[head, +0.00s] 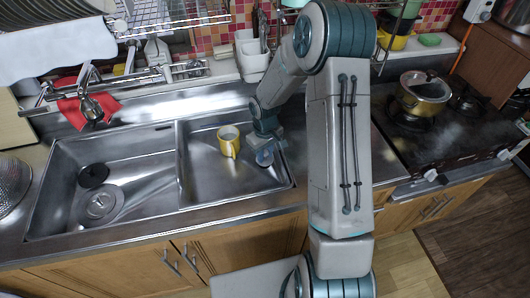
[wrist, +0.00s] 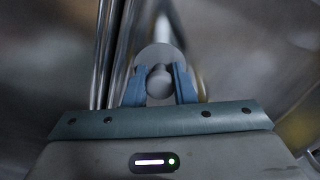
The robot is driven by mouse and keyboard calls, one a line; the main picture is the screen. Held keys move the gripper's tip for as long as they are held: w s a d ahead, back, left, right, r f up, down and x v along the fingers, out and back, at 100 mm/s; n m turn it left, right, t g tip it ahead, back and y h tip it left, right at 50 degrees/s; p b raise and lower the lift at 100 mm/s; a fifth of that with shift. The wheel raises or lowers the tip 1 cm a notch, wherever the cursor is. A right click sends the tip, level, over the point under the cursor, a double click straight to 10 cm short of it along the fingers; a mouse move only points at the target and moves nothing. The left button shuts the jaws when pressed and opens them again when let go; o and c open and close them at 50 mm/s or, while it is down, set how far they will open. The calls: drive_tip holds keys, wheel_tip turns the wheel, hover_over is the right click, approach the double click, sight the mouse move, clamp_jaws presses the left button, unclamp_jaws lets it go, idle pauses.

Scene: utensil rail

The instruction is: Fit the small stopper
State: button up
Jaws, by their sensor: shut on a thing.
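My gripper (wrist: 160,88) is shut on the knob of a small round grey stopper (wrist: 158,54) in the wrist view. Its two blue fingers sit on either side of the knob, and the disc shows behind them. In the head view my gripper (head: 266,146) is over the right side of the right basin, with the pale stopper (head: 265,158) at its tip. I cannot tell whether the stopper touches the basin floor. No drain hole is visible under it.
A yellow mug (head: 229,142) stands in the right basin (head: 212,184), just left of my gripper. The left basin holds a black disc (head: 93,175) and a round metal drain (head: 101,205). A faucet (head: 92,107) with a red cloth is behind. A pot (head: 424,92) sits on the stove.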

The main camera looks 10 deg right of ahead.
drive_tip(key=shift+f+b, duration=1.05)
drive_tip(key=shift+f, duration=0.1)
idle(0.3)
drive_tip(key=o, duration=1)
drive_tip(key=shift+o, duration=0.2)
drive_tip(key=shift+r, duration=0.15)
drive_tip(key=shift+w+r, duration=0.1)
drive_tip(key=shift+r, duration=0.15)
wheel_tip(320, 180, up, 13)
drive_tip(key=shift+b, duration=0.3)
drive_tip(key=shift+r, duration=0.1)
drive_tip(key=s+r+m+t, duration=0.1)
drive_tip(key=s+r, duration=0.4)
drive_tip(key=s, duration=0.6)
drive_tip(key=s+r+m+t, duration=0.2)
drive_tip(key=s+r, duration=0.3)
drive_tip(key=s, duration=0.7)
drive_tip(key=shift+r+m, duration=0.35)
drive_tip(key=shift+m, duration=0.55)
